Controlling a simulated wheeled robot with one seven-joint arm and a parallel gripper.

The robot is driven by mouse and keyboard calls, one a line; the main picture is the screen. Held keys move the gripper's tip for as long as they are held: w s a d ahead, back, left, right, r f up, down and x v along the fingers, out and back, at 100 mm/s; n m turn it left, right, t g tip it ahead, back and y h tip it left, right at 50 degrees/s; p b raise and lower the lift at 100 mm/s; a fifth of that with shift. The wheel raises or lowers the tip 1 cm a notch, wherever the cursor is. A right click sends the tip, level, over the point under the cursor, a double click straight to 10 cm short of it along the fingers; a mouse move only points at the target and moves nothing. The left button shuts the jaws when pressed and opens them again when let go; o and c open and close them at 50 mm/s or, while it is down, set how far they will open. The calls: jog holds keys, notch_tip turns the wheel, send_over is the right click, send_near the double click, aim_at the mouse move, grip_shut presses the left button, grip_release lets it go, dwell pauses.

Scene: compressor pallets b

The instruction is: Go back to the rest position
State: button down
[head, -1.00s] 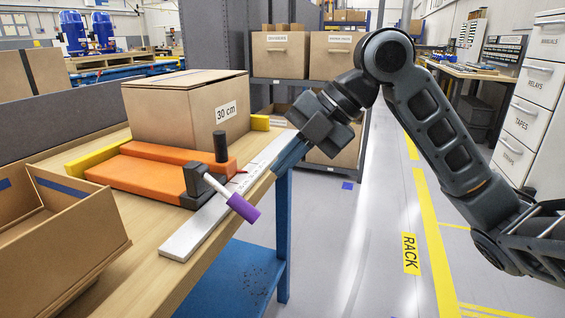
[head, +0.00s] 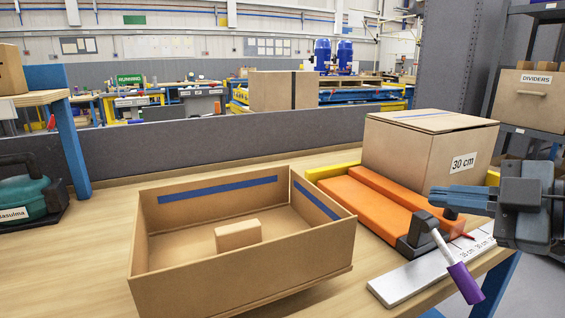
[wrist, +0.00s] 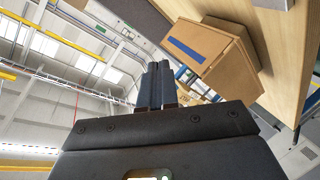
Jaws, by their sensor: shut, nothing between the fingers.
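My gripper (head: 462,198) is at the right side of the head view, held up near the orange fixture and the table's right edge. Its blue-grey fingers point left and are closed together with nothing between them. In the wrist view the fingers (wrist: 155,85) lie side by side, pointing up the picture. The fingers overlap part of the orange fixture (head: 365,205) in the head view; I cannot tell the gap between them.
An open cardboard box (head: 230,290) with a small block (head: 237,234) inside stands on the table (head: 95,270). A closed box (head: 415,152) marked 30 cm sits behind the orange fixture. A purple-handled lever (head: 465,283) and a white ruler (head: 405,284) are at the right edge.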

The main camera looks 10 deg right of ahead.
jog(key=a+f+m+t+h+p, duration=0.25)
jog(key=a+m+t, duration=0.25)
jog(key=m, duration=0.5)
jog(key=s+a+f+m+h+p, duration=0.35)
jog(key=s+f+m+h, duration=0.25)
jog(key=s+f+m, duration=0.4)
jog(key=s+d+n+g+p, duration=0.2)
jog(key=s+n+p, duration=0.1)
jog(key=s, duration=2.2)
jog(key=shift+s+d+r+g+p, duration=0.3)
jog(key=shift+d+r+p, duration=0.05)
jog(key=shift+p, duration=0.15)
